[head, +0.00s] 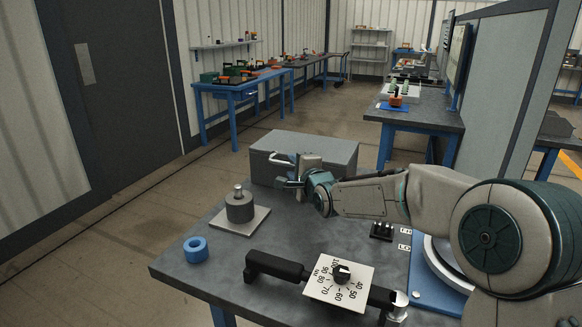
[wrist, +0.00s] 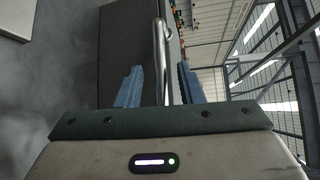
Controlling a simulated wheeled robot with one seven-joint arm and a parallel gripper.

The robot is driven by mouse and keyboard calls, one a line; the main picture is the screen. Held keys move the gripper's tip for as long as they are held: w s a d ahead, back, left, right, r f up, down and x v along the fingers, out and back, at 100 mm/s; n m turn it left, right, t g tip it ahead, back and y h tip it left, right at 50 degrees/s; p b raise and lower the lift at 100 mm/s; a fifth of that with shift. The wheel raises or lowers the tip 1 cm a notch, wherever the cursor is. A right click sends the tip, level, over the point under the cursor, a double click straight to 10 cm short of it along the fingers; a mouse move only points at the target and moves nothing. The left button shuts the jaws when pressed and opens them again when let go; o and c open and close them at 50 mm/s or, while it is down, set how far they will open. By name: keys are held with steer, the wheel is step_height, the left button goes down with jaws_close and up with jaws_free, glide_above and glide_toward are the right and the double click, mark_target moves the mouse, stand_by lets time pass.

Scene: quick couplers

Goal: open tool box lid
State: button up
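The tool box (head: 330,150) is a grey box with a flat lid at the far edge of the workbench, and its lid looks shut. A pale metal handle (head: 281,158) sticks out at its front, and it shows as a bent silver bar in the wrist view (wrist: 160,60). My gripper (head: 286,183) is in front of the box, close to the handle. In the wrist view its two blue fingers (wrist: 159,88) are apart, with the bar between them and a gap on each side. The head view does not clearly show the fingertips.
On the workbench (head: 225,285) are a grey cylinder on a plate (head: 240,207), a blue ring (head: 196,250), and a black-handled tool with a white dial plate (head: 338,282). A small black block (head: 382,231) sits near my arm. The bench between cylinder and dial is clear.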

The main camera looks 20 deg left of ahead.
steer(key=shift+x, duration=1.15)
